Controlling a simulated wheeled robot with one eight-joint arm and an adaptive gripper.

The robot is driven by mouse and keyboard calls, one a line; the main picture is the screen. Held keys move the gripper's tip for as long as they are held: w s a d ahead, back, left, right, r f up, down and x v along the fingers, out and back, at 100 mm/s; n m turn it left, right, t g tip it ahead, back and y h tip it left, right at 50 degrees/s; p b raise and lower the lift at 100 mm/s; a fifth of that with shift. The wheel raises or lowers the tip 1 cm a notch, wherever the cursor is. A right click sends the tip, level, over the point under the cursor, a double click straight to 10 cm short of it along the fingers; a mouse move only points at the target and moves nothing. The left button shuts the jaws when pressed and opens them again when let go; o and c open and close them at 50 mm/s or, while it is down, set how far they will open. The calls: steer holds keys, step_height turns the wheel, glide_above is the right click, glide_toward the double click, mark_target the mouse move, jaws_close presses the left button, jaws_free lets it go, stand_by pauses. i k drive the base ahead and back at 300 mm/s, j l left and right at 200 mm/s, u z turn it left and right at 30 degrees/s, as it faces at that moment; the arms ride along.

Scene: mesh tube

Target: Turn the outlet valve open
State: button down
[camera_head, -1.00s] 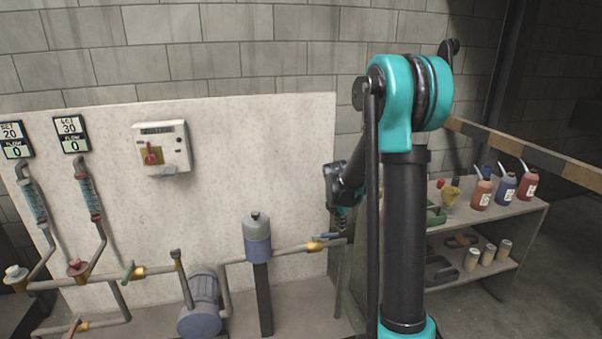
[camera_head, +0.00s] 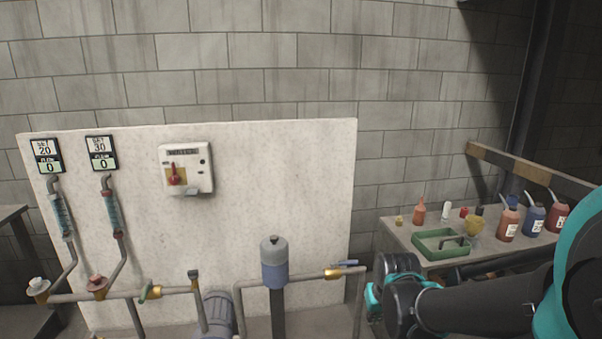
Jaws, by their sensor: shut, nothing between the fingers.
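A brass valve (camera_head: 333,273) with a blue lever handle (camera_head: 345,263) sits on the grey pipe right of the blue-grey canister (camera_head: 274,262). It looks like the outlet valve, though no label is readable. Its lever appears to lie roughly along the pipe. My arm comes in from the lower right, and its dark and teal joint is just right of the valve. My gripper's fingers cannot be made out; they are hidden or out of frame.
A second valve with a green handle (camera_head: 146,291) is on the pipe at left. A red-knobbed control box (camera_head: 186,168) hangs on the white panel (camera_head: 240,215). A bench at right holds a green tray (camera_head: 441,251) and several bottles (camera_head: 508,224).

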mark_target(149, 285)
steer(key=i+j+u, duration=0.15)
steer(key=j, duration=0.3)
steer(key=i+j+u, duration=0.2)
steer(key=j, duration=0.25)
steer(key=i+j+u, duration=0.15)
steer(key=j, duration=0.3)
steer(key=i+j+u, duration=0.15)
steer(key=j, duration=0.25)
steer(key=i+j+u, duration=0.2)
steer(key=k+l, duration=0.1)
steer(key=k, duration=0.2)
steer(key=k+l+u, duration=0.1)
steer(key=k, duration=0.25)
